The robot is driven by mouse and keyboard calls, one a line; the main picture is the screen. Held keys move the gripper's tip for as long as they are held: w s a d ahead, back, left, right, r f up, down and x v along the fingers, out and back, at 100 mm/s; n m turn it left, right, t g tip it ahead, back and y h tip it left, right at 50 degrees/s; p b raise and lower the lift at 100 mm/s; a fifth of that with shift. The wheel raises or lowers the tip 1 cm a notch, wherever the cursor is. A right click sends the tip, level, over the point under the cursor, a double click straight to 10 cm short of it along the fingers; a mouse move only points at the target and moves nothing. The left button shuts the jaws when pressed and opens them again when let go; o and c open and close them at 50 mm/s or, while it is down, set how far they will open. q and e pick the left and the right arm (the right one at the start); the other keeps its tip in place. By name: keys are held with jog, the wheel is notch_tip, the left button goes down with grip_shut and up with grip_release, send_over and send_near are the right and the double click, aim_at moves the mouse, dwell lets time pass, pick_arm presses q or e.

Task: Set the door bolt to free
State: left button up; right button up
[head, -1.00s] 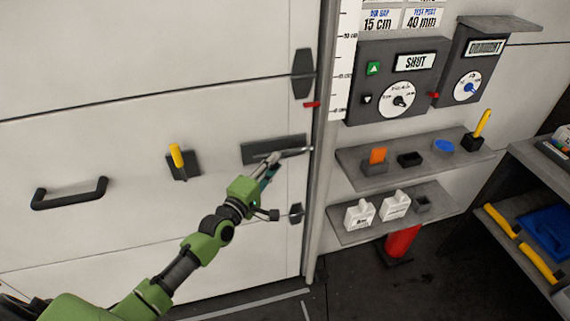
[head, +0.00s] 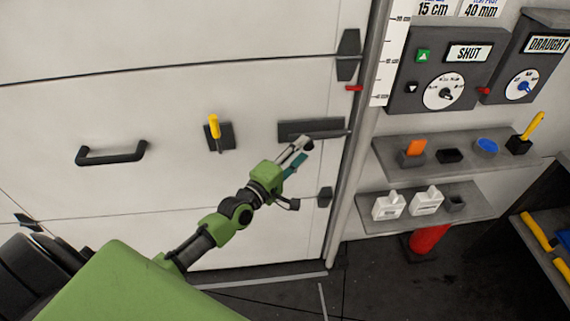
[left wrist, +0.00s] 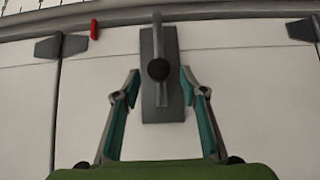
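The door bolt (head: 325,126) is a dark plate on the pale door, with a bar reaching right to the door's edge post. In the left wrist view the bolt plate (left wrist: 163,108) stands upright in the picture, with a round dark knob (left wrist: 158,69) on it and the bar pointing up. My left gripper (head: 302,151) is just below the plate in the head view. In the left wrist view the left gripper (left wrist: 160,74) is open, its fingers on either side of the knob with gaps visible; depth is unclear. My right gripper is not in view.
A yellow handle (head: 214,127) on a dark mount and a black pull handle (head: 110,156) are on the door. Right of the post are a control box (head: 440,95) reading SHUT, another reading DRAUGHT, and two shelves with small items. A red tag (head: 354,88) is by the post.

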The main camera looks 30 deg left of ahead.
pick_arm(q)
jog(key=s+a, duration=0.2)
jog(key=s, duration=0.6)
jog(key=shift+s, duration=0.35)
jog(key=s+a+f+m+g+y, duration=0.1)
jog(key=s+f+m+g, duration=0.3)
jog(key=f, duration=0.8)
jog(key=s+f+m+g+y+b, duration=0.15)
jog(key=s+f, duration=0.35)
jog(key=f, duration=0.7)
jog(key=s+a+f+m+g, duration=0.1)
jog(key=s+f+m+g, duration=0.3)
jog(key=f, duration=0.8)
jog(key=s+d+f+m+g, duration=0.2)
jog(key=s+f, duration=0.4)
jog(key=s, duration=0.5)
jog(key=s+d+f+m+g, duration=0.1)
jog(key=s+f+m, duration=0.3)
jog(key=s, duration=0.6)
jog(key=s+d+f+m+g, duration=0.2)
jog(key=s+f+m+g, duration=0.1)
jog(key=s+f, duration=0.6)
jog(key=s+g+y, duration=0.1)
jog(key=s, duration=0.1)
jog(key=shift+s+d, duration=0.3)
jog(key=shift+d, duration=0.05)
